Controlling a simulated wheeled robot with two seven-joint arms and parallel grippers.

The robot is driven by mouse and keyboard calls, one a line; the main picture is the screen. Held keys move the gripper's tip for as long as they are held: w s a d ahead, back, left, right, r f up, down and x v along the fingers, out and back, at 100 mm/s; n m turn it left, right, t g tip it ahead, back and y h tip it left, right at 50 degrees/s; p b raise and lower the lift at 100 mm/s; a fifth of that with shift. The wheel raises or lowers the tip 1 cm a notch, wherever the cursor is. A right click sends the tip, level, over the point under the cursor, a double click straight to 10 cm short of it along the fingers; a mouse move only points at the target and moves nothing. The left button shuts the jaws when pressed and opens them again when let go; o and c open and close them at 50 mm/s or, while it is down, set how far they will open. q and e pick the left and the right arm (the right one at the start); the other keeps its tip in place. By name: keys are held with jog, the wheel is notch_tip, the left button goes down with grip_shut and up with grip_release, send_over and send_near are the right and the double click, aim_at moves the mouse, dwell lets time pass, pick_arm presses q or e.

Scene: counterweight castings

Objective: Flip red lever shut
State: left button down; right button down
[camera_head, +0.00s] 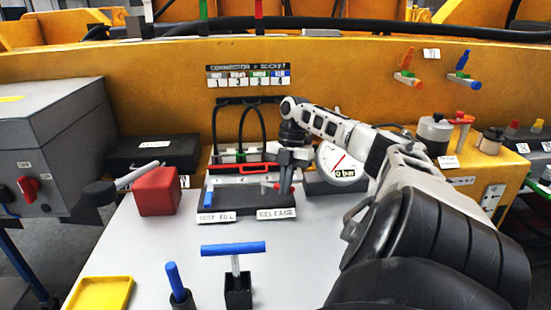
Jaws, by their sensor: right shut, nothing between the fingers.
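A red lever (268,184) is on the dark valve panel (245,198), above the RELEASE label (276,213). It appears to lie roughly sideways, and its right part is partly hidden by my gripper. A blue lever (208,194) points up and down above the TEST FILL label (216,217). My right gripper (286,182) reaches in from the right and points down at the red lever's right end. It is shut and empty; whether it touches the lever cannot be told. My left gripper is not in view.
A gauge (342,165) reading 0 bar stands right of the gripper. A red block (157,191) is left of the panel. A blue T-handle (233,249) stands in front, near a yellow tray (99,294). Black hoses (241,120) rise behind.

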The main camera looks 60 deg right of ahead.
jog(key=shift+d+r+p, duration=0.1)
jog(key=shift+d+p, duration=0.25)
jog(key=shift+d, duration=0.3)
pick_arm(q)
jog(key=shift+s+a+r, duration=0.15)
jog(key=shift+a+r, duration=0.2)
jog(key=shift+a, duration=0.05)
pick_arm(e)
jog(key=shift+w+d, duration=0.1)
jog(key=shift+d, duration=0.25)
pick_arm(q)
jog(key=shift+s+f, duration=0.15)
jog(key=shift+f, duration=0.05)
pick_arm(e)
jog(key=shift+d, duration=0.15)
pick_arm(q)
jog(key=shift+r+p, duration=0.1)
jog(key=shift+p, duration=0.2)
